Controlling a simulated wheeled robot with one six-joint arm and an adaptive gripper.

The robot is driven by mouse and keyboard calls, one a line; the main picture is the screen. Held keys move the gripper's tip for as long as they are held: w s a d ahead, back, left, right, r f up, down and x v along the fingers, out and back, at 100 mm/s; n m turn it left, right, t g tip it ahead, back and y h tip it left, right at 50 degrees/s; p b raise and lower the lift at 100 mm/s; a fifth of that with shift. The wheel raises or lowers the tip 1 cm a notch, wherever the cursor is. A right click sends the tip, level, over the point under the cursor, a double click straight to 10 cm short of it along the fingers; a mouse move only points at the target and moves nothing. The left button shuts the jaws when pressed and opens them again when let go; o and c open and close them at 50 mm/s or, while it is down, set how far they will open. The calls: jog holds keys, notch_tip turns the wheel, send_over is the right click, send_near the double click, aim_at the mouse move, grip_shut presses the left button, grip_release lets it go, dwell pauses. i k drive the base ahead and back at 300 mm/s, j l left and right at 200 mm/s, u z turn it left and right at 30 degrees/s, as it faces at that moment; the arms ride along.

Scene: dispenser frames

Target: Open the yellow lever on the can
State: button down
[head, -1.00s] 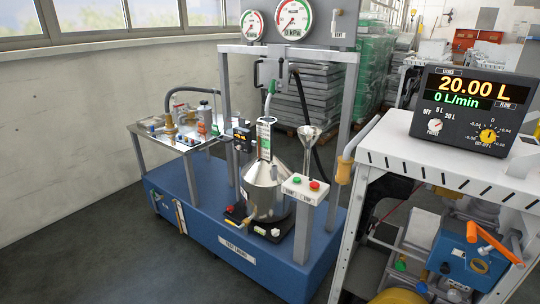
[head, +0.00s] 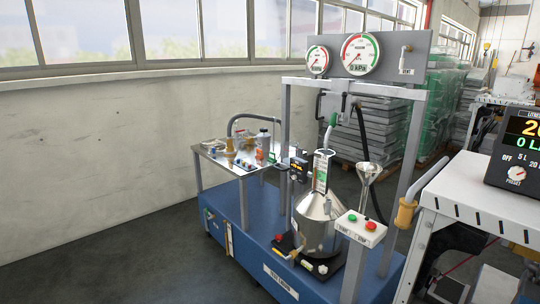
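The can appears to be the steel vessel with a conical top (head: 318,228), standing upright on a black base on the blue cart. A tall neck with a green and white scale (head: 321,172) rises from it. A small yellow piece (head: 295,253) shows low at the can's front left; it looks like the lever, but it is too small to tell its position. My gripper is not in view.
A control box with a green and a red button (head: 361,228) stands right of the can. A grey frame (head: 250,205) surrounds it. A white bench (head: 470,208) with a display fills the right. Open dark floor (head: 130,270) lies at the left.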

aim_at(279, 253)
jog(key=i+u, duration=0.15)
jog(key=i, duration=0.45)
jog(key=i+u, duration=0.2)
jog(key=i, duration=0.45)
jog(key=i+l+u, duration=0.15)
jog(key=i, duration=0.45)
jog(key=i+l+u, duration=0.2)
jog(key=i, duration=0.4)
